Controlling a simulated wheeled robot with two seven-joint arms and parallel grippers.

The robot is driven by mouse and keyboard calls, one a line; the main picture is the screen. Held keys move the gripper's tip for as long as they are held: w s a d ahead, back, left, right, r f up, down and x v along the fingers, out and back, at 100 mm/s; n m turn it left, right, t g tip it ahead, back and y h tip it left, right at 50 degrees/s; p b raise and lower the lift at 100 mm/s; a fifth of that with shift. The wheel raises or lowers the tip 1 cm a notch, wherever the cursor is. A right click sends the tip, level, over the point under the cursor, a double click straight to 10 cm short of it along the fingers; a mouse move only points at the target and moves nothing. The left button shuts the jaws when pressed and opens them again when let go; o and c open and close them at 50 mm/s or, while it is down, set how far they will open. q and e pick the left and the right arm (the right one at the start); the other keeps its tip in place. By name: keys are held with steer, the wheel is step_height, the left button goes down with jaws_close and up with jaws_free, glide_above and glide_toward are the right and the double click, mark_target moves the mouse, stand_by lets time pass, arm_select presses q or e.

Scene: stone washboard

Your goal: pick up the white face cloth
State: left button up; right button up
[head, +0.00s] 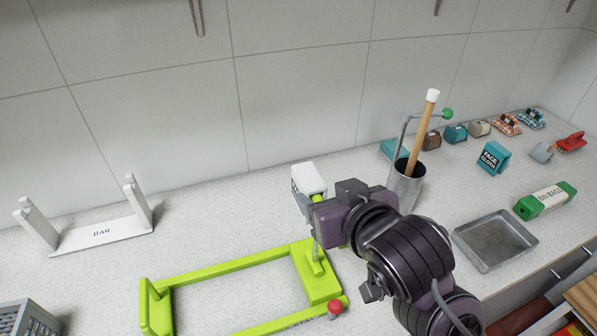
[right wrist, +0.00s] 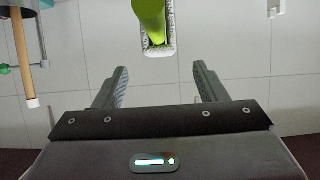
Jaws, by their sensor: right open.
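A white, cloth-like piece (head: 311,178) with dark lettering on its side sits over the top of a green post (head: 318,199) in the head view. I take it to be the white face cloth. In the right wrist view, its white fluffy edge (right wrist: 171,22) surrounds the end of the green part (right wrist: 150,18). My right gripper (right wrist: 158,85) is open, with nothing between its fingers. The cloth shows beyond the fingertips, roughly in line with the gap. In the head view, my right gripper is just in front of the cloth and hides part of the post. My left gripper is not in view.
A lime-green frame (head: 215,269) with a red knob (head: 335,307) lies below my right gripper. A metal cup (head: 405,186) with a wooden stick stands close to my right arm. A teal "FACE CLOTH" block (head: 492,158) and grey tray (head: 495,240) are right; a white BAR stand (head: 101,234) is left.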

mark_target(314, 184)
steer(key=shift+w+a, duration=0.2)
steer(key=shift+w, duration=0.2)
steer(key=shift+w+a+f, duration=0.1)
steer(key=shift+w+f, duration=0.1)
steer(key=shift+w, duration=0.1)
steer(key=shift+w+a+f+p, duration=0.25)
steer(key=shift+w+p, duration=0.25)
steer(key=shift+p, duration=0.15)
steer(key=p+x, duration=0.1)
steer(key=x, duration=0.2)
steer(key=shift+w+f+p, duration=0.2)
steer(key=shift+w+p, duration=0.1)
steer(key=shift+w+a+f, duration=0.15)
steer(key=shift+w+f, duration=0.05)
steer(key=shift+w, duration=0.1)
steer(key=shift+f, duration=0.1)
steer(key=c, duration=0.3)
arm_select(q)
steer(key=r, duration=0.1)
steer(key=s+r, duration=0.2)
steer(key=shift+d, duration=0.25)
arm_select(e)
steer(key=c, duration=0.8)
